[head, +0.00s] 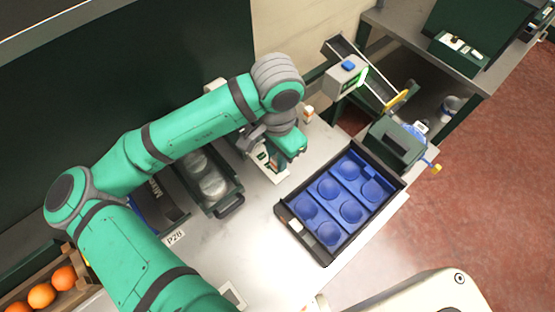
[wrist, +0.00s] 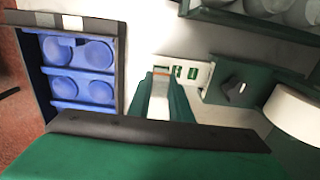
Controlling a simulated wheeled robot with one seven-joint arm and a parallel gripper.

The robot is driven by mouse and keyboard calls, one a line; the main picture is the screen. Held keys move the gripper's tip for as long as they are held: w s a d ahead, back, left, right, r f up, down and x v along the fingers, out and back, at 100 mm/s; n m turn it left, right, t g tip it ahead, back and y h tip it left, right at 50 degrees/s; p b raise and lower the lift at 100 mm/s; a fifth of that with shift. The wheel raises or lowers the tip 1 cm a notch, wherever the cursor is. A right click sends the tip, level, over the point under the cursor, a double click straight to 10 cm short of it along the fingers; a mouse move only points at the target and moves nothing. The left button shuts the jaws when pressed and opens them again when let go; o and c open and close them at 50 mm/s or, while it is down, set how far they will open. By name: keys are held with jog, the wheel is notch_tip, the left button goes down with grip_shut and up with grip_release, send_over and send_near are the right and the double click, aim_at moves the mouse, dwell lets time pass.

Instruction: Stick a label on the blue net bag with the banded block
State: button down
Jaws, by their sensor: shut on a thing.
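My gripper (head: 279,160) is low over the bench beside the label dispenser (head: 258,150). In the wrist view its green fingers (wrist: 164,84) are shut on a pale block with an orange band (wrist: 161,71), the banded block. Its lower end is hard to see. Right beside it, a white strip with green labels (wrist: 191,73) sticks out of the dispenser (wrist: 236,83). The blue net bag (head: 420,131) seems to be the blue mesh behind the dark green box at the right in the head view, partly hidden.
A black tray with blue round pockets (head: 284,221) stands right of my gripper. A crate of clear round packs (head: 224,208) stands to the left. A small white and orange item (head: 308,114) is behind my gripper. A sloped chute (head: 370,75) is at the back right.

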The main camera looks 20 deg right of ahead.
jog(key=shift+r, duration=1.9)
jog(key=shift+w, duration=0.1)
